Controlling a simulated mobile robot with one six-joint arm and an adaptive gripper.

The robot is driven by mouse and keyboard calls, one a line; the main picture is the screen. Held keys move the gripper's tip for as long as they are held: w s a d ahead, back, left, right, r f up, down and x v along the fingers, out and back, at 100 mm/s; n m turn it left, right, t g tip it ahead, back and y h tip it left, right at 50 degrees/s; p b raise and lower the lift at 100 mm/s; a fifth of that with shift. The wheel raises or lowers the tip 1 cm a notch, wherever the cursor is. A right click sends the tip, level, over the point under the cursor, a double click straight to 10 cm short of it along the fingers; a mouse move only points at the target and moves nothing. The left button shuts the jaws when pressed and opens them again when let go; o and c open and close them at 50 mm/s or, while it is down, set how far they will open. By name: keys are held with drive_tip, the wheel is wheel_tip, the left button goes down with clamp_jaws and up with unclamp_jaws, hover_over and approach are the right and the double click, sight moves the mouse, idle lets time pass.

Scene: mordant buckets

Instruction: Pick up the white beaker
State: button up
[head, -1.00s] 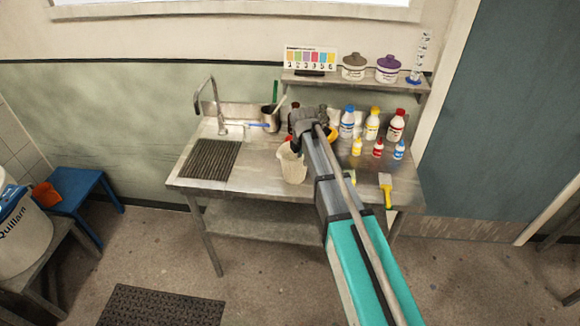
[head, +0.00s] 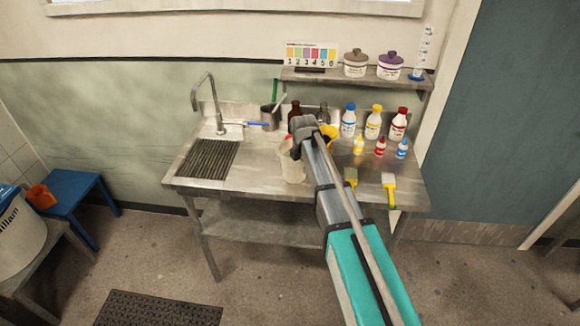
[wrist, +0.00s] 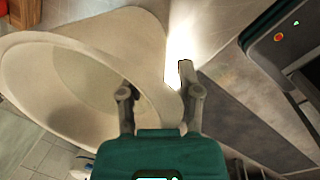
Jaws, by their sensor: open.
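The white beaker (head: 290,165) stands on the steel sink table, just left of the end of my arm in the head view. In the wrist view the beaker (wrist: 30,62) fills the left side, large and close, with its wide mouth showing. My gripper (wrist: 155,78) is open, with its two fingers apart. In the wrist view one finger overlaps the beaker's mouth and the other lies to the right of its near rim, so the rim runs between them. I cannot tell whether either finger touches it. In the head view my arm hides the gripper's fingers and part of the beaker.
Brown bottle (head: 295,111) and yellow item (head: 330,131) stand behind my arm. Several capped bottles (head: 373,123) and small dropper bottles (head: 380,147) stand to the right. Brushes (head: 389,184) lie at the front right. A ribbed drainer (head: 208,159) and tap (head: 212,105) are left.

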idle(0.4)
clamp_jaws()
